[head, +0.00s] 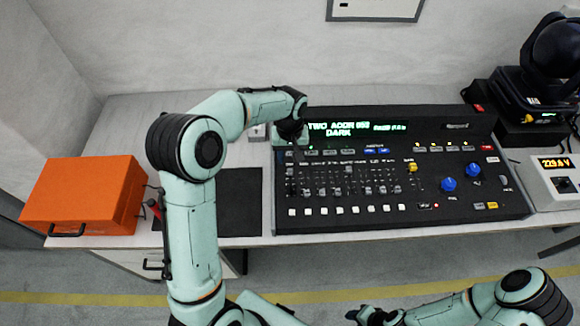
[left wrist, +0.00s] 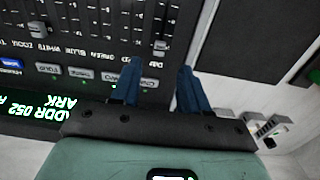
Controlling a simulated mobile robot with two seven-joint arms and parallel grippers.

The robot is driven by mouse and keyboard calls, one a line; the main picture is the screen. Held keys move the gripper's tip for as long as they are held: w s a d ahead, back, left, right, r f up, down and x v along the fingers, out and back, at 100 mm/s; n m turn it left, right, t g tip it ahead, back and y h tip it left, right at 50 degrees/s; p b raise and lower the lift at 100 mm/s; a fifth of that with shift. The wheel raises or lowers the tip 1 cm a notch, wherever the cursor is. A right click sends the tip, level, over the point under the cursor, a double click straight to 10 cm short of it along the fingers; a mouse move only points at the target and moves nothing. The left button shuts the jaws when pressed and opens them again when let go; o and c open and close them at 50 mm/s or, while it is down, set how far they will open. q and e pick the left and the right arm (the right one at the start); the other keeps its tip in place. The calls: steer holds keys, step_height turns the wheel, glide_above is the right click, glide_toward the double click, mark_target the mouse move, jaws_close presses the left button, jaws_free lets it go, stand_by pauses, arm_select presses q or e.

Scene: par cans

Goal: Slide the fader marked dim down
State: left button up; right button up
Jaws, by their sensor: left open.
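The lighting console (head: 400,215) stands on the table, with a row of faders on its panel. In the left wrist view, which shows the panel upside down, the dim fader's cap (left wrist: 160,47) sits close to its label, near the display-side end of its slot. My left gripper (left wrist: 159,65) is open, its two blue fingers either side of the dim label, with the cap just beyond their tips. Contact cannot be told. In the head view the left gripper (head: 290,132) covers the console's upper left corner. My right gripper (head: 370,316) is at the bottom edge, its jaws unclear.
An orange case (head: 85,195) and a dark mat (head: 238,200) lie left of the console. A meter box (head: 552,183) stands at its right, with a moving-head lamp (head: 550,55) behind. Other fader caps (left wrist: 38,28) sit beside the dim fader.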

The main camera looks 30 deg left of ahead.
mark_target(290, 171)
arm_select(q)
step_height(290, 171, down, 7)
steer(key=shift+w, duration=0.1)
stand_by(0.3)
jaws_close()
